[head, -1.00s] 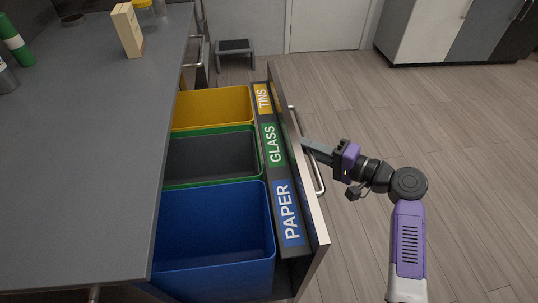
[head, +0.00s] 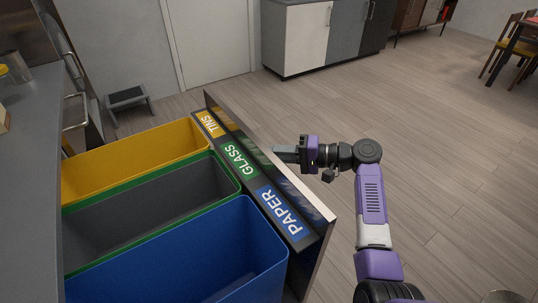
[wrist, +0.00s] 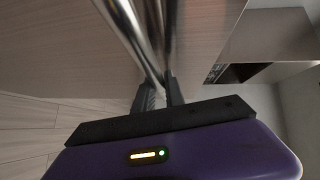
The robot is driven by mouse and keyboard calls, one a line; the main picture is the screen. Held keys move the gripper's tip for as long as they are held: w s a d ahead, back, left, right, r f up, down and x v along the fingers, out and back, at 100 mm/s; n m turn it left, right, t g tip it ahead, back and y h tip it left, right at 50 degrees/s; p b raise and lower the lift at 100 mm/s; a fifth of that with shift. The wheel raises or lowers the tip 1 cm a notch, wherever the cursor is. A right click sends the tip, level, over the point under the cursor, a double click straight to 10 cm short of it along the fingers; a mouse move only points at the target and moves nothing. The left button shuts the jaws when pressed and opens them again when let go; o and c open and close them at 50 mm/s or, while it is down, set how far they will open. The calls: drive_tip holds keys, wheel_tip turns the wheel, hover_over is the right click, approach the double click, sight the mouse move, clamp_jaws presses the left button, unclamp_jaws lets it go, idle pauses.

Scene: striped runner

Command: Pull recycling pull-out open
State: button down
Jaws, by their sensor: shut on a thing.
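The recycling pull-out (head: 318,207) stands out from under the counter, its bins showing. Inside are a yellow bin (head: 130,157), a grey bin with a green rim (head: 150,205) and a blue bin (head: 235,245). Labels on its front edge read TINS, GLASS and PAPER. My gripper (head: 280,152) is at the outer face of the pull-out's front. In the wrist view, my gripper (wrist: 160,92) is shut on the shiny metal bar handle (wrist: 135,40). In the head view the front panel hides the handle.
A grey counter (head: 30,190) runs along the left. A small step stool (head: 127,97) stands by the back wall. White and grey cabinets (head: 300,38) stand at the back, and a table with chairs (head: 510,45) at far right. The wooden floor (head: 440,150) on the right is clear.

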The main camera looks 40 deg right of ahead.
drive_tip(key=c, duration=1.4)
unclamp_jaws()
drive_tip(key=v, duration=0.7)
drive_tip(key=shift+s+d+p, duration=0.2)
drive_tip(key=shift+s+p, duration=0.05)
drive_tip(key=shift+p, duration=0.05)
